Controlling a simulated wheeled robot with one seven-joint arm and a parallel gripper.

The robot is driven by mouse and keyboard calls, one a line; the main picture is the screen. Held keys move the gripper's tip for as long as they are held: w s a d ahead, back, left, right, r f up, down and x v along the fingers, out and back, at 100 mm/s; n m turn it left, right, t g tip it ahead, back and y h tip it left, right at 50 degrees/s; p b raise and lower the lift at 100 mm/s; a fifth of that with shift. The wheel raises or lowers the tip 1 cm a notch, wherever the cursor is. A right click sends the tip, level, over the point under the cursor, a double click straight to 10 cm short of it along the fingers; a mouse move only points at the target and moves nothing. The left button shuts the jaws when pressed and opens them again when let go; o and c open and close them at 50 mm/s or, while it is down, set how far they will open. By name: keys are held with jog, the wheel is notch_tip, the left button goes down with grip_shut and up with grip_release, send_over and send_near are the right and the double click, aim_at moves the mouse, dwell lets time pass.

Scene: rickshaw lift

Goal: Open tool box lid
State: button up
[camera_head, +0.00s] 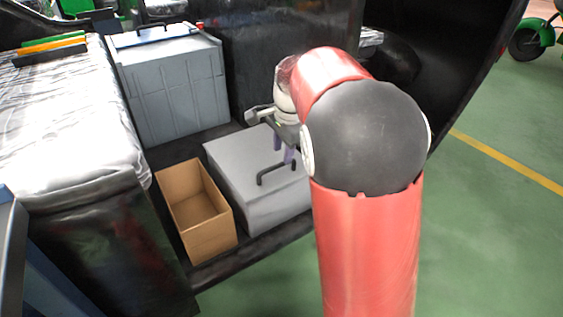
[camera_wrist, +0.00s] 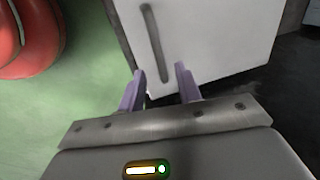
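The grey tool box (camera_head: 236,160) stands on the dark cart floor, and its lid looks shut. A dark bar handle (camera_head: 268,176) sits on its lid. In the wrist view the tool box (camera_wrist: 215,35) shows as a pale surface with the handle (camera_wrist: 151,35) running lengthwise. My gripper (camera_wrist: 160,70) has two purple fingers spread apart with nothing held. The near end of the handle appears between the fingertips in that view; I cannot tell how far beyond them it lies. In the head view my gripper (camera_head: 283,150) is just above the lid, partly hidden by my arm.
An open cardboard box (camera_head: 205,215) stands left of the tool box. A larger grey-blue container (camera_head: 172,85) stands behind. A white wrapped stack (camera_head: 60,110) is at the left. Dark cart walls rise behind the tool box. Open green floor (camera_head: 490,230) lies to the right.

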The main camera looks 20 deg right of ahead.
aim_at(281, 163)
jog(key=shift+w+a+f+b, duration=0.1)
jog(key=shift+w+f+b, duration=0.1)
jog(key=shift+f, duration=0.75)
jog(key=shift+w+a+f+b, duration=0.1)
jog(key=shift+w+f+b, duration=0.05)
jog(key=shift+f, duration=0.8)
grip_shut()
